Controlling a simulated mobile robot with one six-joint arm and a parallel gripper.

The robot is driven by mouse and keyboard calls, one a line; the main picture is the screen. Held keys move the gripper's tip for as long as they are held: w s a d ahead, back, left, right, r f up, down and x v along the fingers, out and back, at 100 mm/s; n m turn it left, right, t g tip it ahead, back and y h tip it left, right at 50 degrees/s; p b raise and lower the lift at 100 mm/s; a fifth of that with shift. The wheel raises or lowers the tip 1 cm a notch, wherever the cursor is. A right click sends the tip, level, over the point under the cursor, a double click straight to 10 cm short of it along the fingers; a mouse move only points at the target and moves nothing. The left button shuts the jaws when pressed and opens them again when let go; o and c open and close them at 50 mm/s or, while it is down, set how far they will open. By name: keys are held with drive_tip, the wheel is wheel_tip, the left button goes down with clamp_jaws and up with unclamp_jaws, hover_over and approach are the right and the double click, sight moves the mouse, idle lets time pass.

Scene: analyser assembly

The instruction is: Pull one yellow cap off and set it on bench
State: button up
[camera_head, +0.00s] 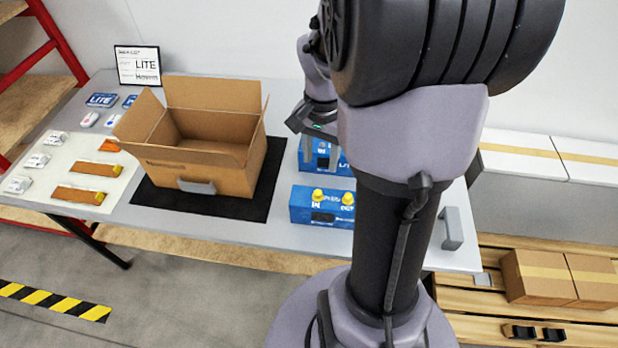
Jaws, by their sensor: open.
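Two yellow caps stand on top of the front blue analyser (303,207): a left yellow cap (318,194) and a right yellow cap (348,198). A second blue analyser (318,158) stands behind it, partly hidden by my gripper and arm. My gripper (322,150) is open, pointing down at the rear analyser. I cannot tell whether its fingers touch that analyser or what is between them. The bench (250,233) is grey and carries both analysers.
An open cardboard box (200,165) stands on a black mat (258,200) left of the analysers. A white mat (30,195) with several small parts lies at the far left. A grey block (452,228) is at the right end. My arm hides much of the bench's right side.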

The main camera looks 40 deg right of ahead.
sight(318, 191)
wheel_tip(318, 191, down, 12)
drive_tip(key=b, duration=0.4)
drive_tip(key=shift+f, duration=0.25)
clamp_jaws()
drive_tip(key=c, duration=0.8)
unclamp_jaws()
drive_tip(key=shift+c, duration=0.2)
clamp_jaws()
drive_tip(key=shift+r, duration=0.55)
drive_tip(key=shift+r+p, duration=2.95)
drive_tip(key=shift+r, duration=0.45)
